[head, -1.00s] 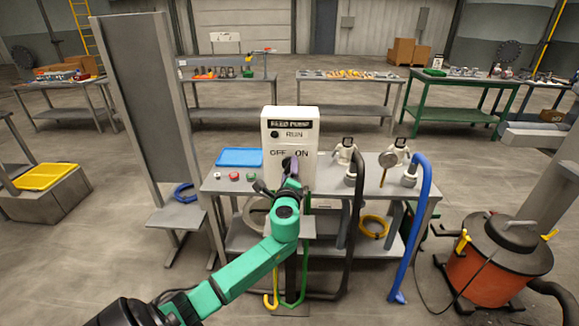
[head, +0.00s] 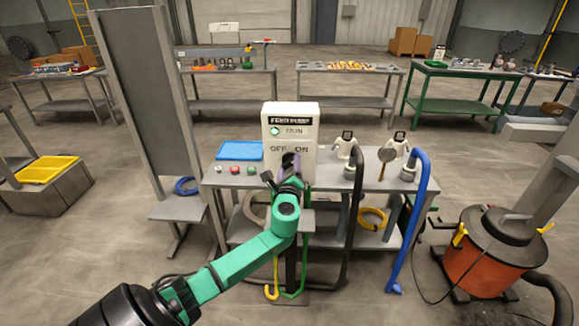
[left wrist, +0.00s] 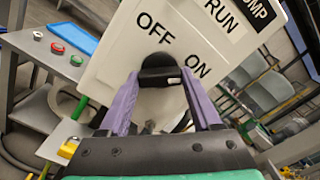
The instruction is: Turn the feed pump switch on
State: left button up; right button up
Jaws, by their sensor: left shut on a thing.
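The feed pump box (head: 305,128) is a white panel labelled "FEED PUMP", "RUN", "OFF" and "ON", standing at the back of the grey table. Its RUN lamp (head: 275,131) shows green. The black switch knob (left wrist: 158,68) sits below and between the OFF and ON labels in the left wrist view. A small pale mark on the knob faces the ON side. My left gripper (head: 290,166) is at the box's lower front, its purple fingers on either side of the knob and shut on it. In the head view the gripper mostly hides the knob. My right gripper is not in view.
A blue tray (head: 240,151) and small coloured buttons (head: 235,170) are left of the box. White valve fittings (head: 346,146), a black hose (head: 353,215) and a blue hose (head: 412,220) are to its right. An orange vacuum drum (head: 480,265) stands at the right.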

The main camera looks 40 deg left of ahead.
pick_arm(q)
jog(key=shift+a+r, duration=0.1)
jog(key=o, duration=1.3)
jog(key=shift+c, duration=0.2)
jog(key=shift+o, duration=0.6)
jog(key=b+v, duration=0.2)
jog(key=v, duration=1.2)
jog(key=shift+s+d+b, duration=0.2)
jog(key=shift+d+b, duration=0.05)
jog(key=shift+b, duration=0.05)
